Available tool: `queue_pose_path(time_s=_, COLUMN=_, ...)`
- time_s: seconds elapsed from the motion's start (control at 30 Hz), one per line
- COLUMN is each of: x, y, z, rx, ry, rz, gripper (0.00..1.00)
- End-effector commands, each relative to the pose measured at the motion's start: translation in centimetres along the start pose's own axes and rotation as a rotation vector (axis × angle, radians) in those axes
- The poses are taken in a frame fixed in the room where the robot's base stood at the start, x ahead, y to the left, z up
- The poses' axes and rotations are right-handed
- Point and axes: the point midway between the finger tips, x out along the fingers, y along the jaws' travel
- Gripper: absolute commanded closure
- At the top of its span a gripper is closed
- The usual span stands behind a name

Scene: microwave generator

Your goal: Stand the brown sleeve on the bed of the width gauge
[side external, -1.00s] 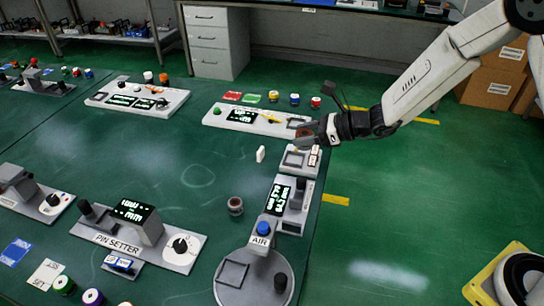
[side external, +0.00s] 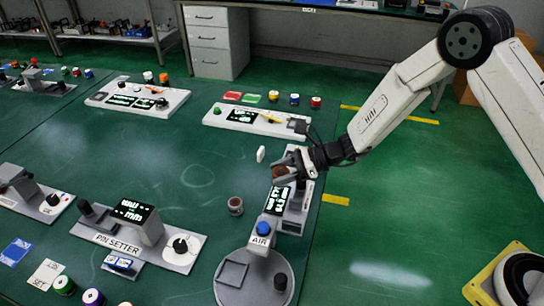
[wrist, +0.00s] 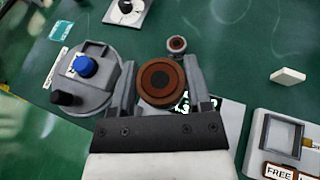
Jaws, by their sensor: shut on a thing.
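The brown sleeve (wrist: 162,82), a round brown ring with a dark centre, is held between the two fingers of my gripper (wrist: 163,88). In the side view my gripper (side external: 284,168) is shut on the sleeve (side external: 280,173), above the far end of a grey unit with a lit display (side external: 277,200). I take this unit for the width gauge, but no name on it is legible. The sleeve appears held clear of it. In the wrist view my gripper hides most of the unit; part of its display (wrist: 185,104) shows. Its bed is not clearly seen.
The round grey AIR stand with a blue button (side external: 263,229) is in front. A small brown-topped cylinder (side external: 235,206) stands left of the display unit. A white block (side external: 261,154) stands nearby. A FREE-labelled unit with a square recess (wrist: 284,135) lies right in the wrist view.

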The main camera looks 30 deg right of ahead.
Motion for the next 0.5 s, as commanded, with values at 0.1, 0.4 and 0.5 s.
queue_pose_path(time_s=0.1, x=0.1, y=-0.2, z=0.0, rx=0.000, ry=0.000, rz=-0.001, gripper=0.99)
queue_pose_path(time_s=0.4, x=1.9, y=-1.9, z=-0.5, rx=-0.001, ry=0.001, rz=0.000, gripper=0.99)
queue_pose_path(time_s=0.5, x=2.8, y=-2.8, z=-0.6, rx=-0.001, ry=0.000, rz=0.000, gripper=0.99)
